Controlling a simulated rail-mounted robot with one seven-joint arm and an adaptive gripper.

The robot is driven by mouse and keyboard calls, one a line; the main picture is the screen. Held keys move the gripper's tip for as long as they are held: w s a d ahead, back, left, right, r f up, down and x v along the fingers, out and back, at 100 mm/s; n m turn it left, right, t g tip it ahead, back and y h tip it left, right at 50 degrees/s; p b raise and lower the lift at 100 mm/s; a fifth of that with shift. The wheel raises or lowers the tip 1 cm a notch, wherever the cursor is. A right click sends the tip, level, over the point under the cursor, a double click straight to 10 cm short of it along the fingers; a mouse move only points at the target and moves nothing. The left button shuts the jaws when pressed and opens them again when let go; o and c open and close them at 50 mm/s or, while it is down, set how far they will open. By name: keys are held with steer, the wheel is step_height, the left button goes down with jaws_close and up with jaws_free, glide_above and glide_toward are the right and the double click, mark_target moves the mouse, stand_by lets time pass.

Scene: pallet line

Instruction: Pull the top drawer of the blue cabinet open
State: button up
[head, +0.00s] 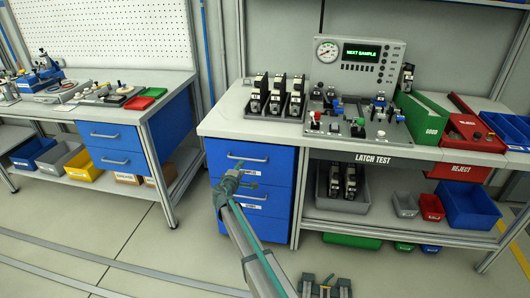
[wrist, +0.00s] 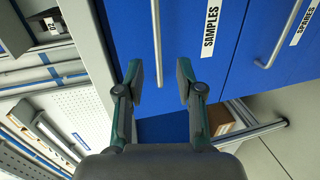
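The blue cabinet (head: 280,205) stands under the near bench, with its drawers stacked and shut. Its top drawer (head: 277,165) has a pale bar handle (head: 247,158) and looks flush with the cabinet front. In the wrist view, turned on its side, the top drawer (wrist: 185,30) carries the label SAMPLES, and one end of its handle (wrist: 156,45) appears between my fingertips. My gripper (wrist: 160,75) is open and empty, with a gap on both sides of the handle. In the head view, my gripper (head: 236,176) is just below the handle's left part; contact is not visible.
The drawer below, labelled SPARES, has its own handle (wrist: 282,40). The bench top (head: 222,122) overhangs the cabinet. Another bench with blue drawers (head: 110,135) stands at left, across a strip of clear floor (head: 150,235). Bins sit on the shelf at right.

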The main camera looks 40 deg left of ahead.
mark_target(244, 159)
steer(key=x, duration=0.5)
steer(key=a+p+x, duration=0.1)
steer(key=x, duration=0.4)
steer(key=shift+s+r+p, duration=0.2)
steer(key=shift+p, duration=0.1)
steer(key=shift+c, duration=0.4)
jaws_close()
